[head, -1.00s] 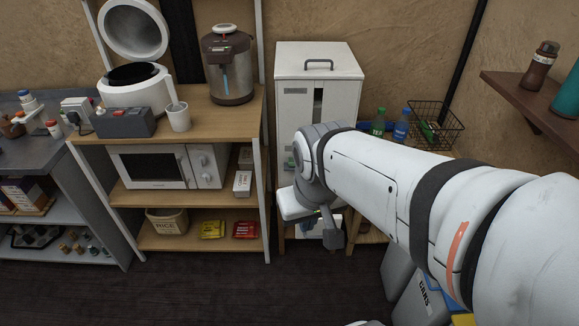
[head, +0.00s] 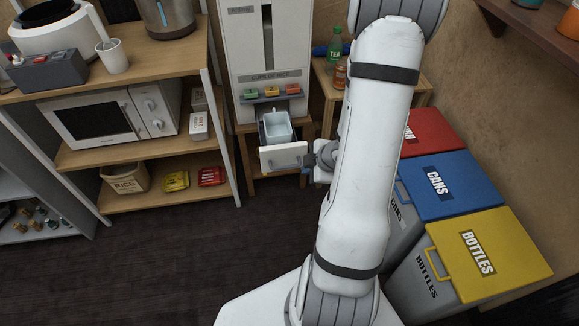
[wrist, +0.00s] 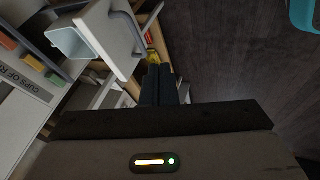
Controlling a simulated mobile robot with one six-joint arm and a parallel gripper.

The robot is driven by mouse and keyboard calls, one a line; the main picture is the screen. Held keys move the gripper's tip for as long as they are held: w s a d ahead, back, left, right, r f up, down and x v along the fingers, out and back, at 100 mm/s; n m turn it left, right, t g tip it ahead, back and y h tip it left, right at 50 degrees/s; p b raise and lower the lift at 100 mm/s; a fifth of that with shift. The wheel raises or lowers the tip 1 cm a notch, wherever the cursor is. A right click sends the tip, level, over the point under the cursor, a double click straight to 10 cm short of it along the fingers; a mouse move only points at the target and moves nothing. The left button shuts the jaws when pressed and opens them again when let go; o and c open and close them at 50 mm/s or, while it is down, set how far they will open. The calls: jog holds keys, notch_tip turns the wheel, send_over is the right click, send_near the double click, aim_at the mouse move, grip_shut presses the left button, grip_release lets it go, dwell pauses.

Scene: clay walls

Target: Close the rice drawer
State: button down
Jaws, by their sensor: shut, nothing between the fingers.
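The white rice dispenser (head: 243,45) stands on a wooden stand. Its rice drawer (head: 283,157) is pulled out, its white front panel and handle facing the room. A pale blue container (head: 277,127) sits in the drawer behind the panel. My gripper (head: 306,161) is at the right edge of the drawer front; whether it touches is unclear. In the wrist view the closed fingers (wrist: 155,66) point past the drawer front (wrist: 112,42), with its grey handle and the pale blue container (wrist: 72,43) to the left. The fingers are shut and empty.
Green, orange and red buttons (head: 268,91) are above the drawer. Shelves with a microwave (head: 105,117) stand to the left. Red, blue and yellow bins (head: 458,185) stand to the right. A small wooden table (head: 322,85) holds bottles. Dark floor in front is clear.

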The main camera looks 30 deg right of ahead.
jog(key=w+d+r+b+x, duration=0.1)
jog(key=w+b+x, duration=0.1)
jog(key=x, duration=1)
jog(key=shift+w+f+b, duration=0.25)
jog(key=shift+b, duration=0.5)
jog(key=shift+a, duration=0.1)
